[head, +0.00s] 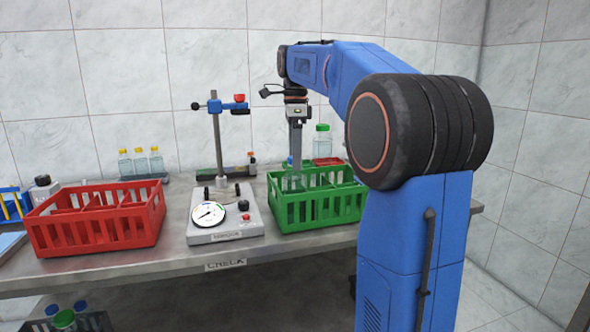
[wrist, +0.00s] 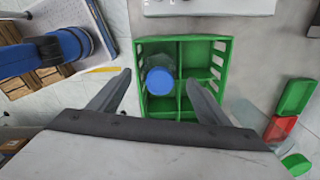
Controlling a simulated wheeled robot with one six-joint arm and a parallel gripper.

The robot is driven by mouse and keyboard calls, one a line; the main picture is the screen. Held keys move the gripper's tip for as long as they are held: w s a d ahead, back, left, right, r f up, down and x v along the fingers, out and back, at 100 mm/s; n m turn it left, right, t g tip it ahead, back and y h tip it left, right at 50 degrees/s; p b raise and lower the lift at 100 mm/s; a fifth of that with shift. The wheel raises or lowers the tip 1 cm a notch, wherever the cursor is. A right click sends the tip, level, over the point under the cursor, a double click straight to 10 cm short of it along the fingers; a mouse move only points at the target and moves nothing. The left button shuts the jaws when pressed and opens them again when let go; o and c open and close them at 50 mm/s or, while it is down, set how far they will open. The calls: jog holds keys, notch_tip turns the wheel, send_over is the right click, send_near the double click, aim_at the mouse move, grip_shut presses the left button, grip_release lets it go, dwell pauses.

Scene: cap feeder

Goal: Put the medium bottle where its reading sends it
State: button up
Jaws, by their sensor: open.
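A clear bottle with a blue cap (wrist: 160,80) stands in the left-hand column of the green crate (wrist: 153,42) in the wrist view. The bottle also shows inside the green crate (head: 318,211) in the head view (head: 293,180). My gripper (wrist: 158,77) is open, its fingers apart on either side of the bottle's cap. In the head view my gripper (head: 296,152) points down over the crate. The torque tester (head: 225,231) stands left of the green crate, with a round dial (head: 208,214); its needle reading is too small to tell.
A red divided crate (head: 97,232) stands left of the tester. A clamp stand (head: 217,140) rises behind the tester. Several yellow-capped bottles (head: 140,162) and a green-capped bottle (head: 322,142) stand at the back. More bottles (head: 66,318) sit below the table at lower left.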

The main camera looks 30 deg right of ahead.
jog(key=shift+r, duration=3.2)
jog(key=shift+s+a, duration=0.1)
jog(key=s+a+f+n+t, duration=0.2)
jog(key=s+a+f+n, duration=0.85)
jog(key=s, duration=0.35)
jog(key=s+a+f+n+t, duration=0.1)
jog(key=s+a+f+n, duration=0.1)
jog(key=s+f+n, duration=0.4)
jog(key=s+a+f+n+t, duration=0.1)
jog(key=s+a+f+n, duration=0.2)
jog(key=s+f+n, duration=0.3)
jog(key=s+f, duration=0.4)
jog(key=f, duration=0.5)
jog(key=shift+a+n+t, duration=0.15)
jog(key=shift+n+t, duration=0.2)
jog(key=shift+t, duration=0.05)
